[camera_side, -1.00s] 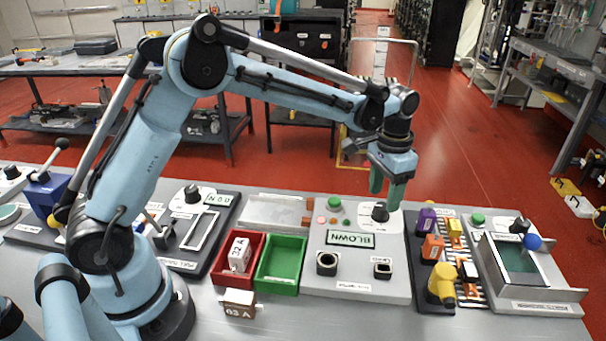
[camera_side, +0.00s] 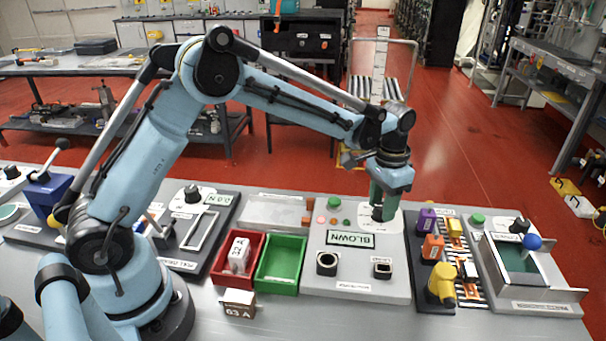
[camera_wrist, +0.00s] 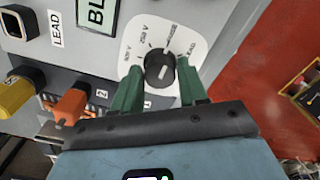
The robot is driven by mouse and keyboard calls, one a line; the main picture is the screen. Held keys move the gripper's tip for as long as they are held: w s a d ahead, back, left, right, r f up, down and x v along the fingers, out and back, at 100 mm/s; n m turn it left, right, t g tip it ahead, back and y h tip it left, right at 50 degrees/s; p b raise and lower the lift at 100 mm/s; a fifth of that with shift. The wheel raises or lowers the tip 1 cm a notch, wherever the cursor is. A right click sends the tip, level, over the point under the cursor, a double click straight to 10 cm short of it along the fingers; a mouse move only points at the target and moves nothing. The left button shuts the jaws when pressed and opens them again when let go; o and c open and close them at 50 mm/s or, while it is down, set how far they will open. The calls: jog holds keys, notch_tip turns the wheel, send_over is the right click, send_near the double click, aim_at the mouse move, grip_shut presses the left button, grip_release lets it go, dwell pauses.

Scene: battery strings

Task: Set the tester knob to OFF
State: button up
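The tester (camera_side: 342,270) is a light grey panel with a display (camera_side: 351,239) reading BLOWN. Its black knob (camera_wrist: 158,67) sits on a white dial plate (camera_wrist: 143,36) with labels around it, including 250 V; the others are hard to read. In the side view the knob (camera_side: 377,213) is partly covered by my gripper (camera_side: 383,205). My gripper (camera_wrist: 159,70) is open in the wrist view, with one green finger on each side of the knob. The fingers look close to the knob; I cannot tell whether they touch it.
Red (camera_side: 218,270) and green (camera_side: 262,285) bins stand left of the tester. A dark rack with purple (camera_side: 427,219), orange (camera_side: 433,246) and yellow (camera_side: 441,284) parts stands close on the right. A brown box marked 63 A (camera_side: 238,303) sits in front of the bins.

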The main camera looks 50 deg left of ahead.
jog(key=c, duration=0.5)
jog(key=m, duration=0.3)
jog(key=shift+m, duration=0.4)
jog(key=shift+c, duration=0.2)
jog(key=shift+m, duration=1)
jog(key=shift+m, duration=0.8)
jog(key=m, duration=0.4)
